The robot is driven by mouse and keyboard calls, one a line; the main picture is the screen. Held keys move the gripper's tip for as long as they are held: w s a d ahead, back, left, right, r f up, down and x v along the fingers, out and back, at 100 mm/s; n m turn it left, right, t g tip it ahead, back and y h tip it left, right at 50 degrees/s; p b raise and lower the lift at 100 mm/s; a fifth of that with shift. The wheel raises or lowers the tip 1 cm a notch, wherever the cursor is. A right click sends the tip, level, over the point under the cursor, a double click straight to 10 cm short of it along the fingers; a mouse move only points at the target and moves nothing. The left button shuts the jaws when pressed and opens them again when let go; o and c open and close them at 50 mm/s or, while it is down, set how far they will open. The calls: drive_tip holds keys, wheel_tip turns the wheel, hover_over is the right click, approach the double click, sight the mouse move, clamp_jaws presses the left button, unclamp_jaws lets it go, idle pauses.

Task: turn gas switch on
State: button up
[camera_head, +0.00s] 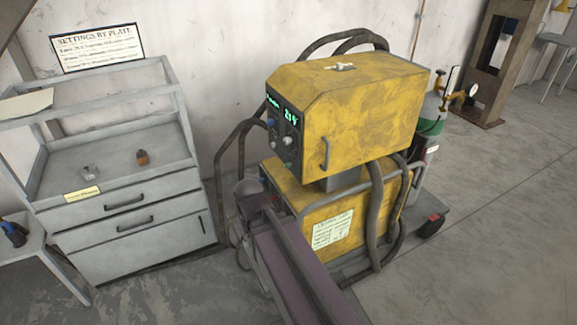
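A yellow welding machine (345,100) stands in the middle, its upper box resting above a lower yellow cabinet (300,190). The dark front panel of the upper box carries a lit green display (291,116) and several small knobs, one of them blue (271,122). No switch is clearly labelled as gas, and I cannot tell its setting. A gas cylinder (431,125) with a brass regulator and gauge (463,94) stands behind the machine at the right. My arm reaches up from the bottom middle, in front of the lower cabinet. I cannot make out my gripper.
A grey drawer cabinet (130,215) stands at the left, with small items on its shelf and a settings sign (97,48) above. Thick dark hoses (375,215) loop around the machine. A rusty stand (490,70) is at the back right. The right floor is clear.

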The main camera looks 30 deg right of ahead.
drive_tip(key=shift+o, duration=0.6)
drive_tip(key=shift+w+d+f, duration=0.1)
drive_tip(key=n+g+h+b, duration=0.1)
drive_tip(key=n+h+b, duration=1.1)
drive_tip(key=h+b, duration=0.55)
approach(288, 165)
drive_tip(key=w+a+f, duration=0.1)
drive_tip(key=a, duration=0.4)
drive_tip(key=shift+d+h, duration=0.15)
drive_tip(key=shift+h, duration=0.1)
drive_tip(key=d, duration=1.3)
drive_tip(key=shift+s+d, duration=0.4)
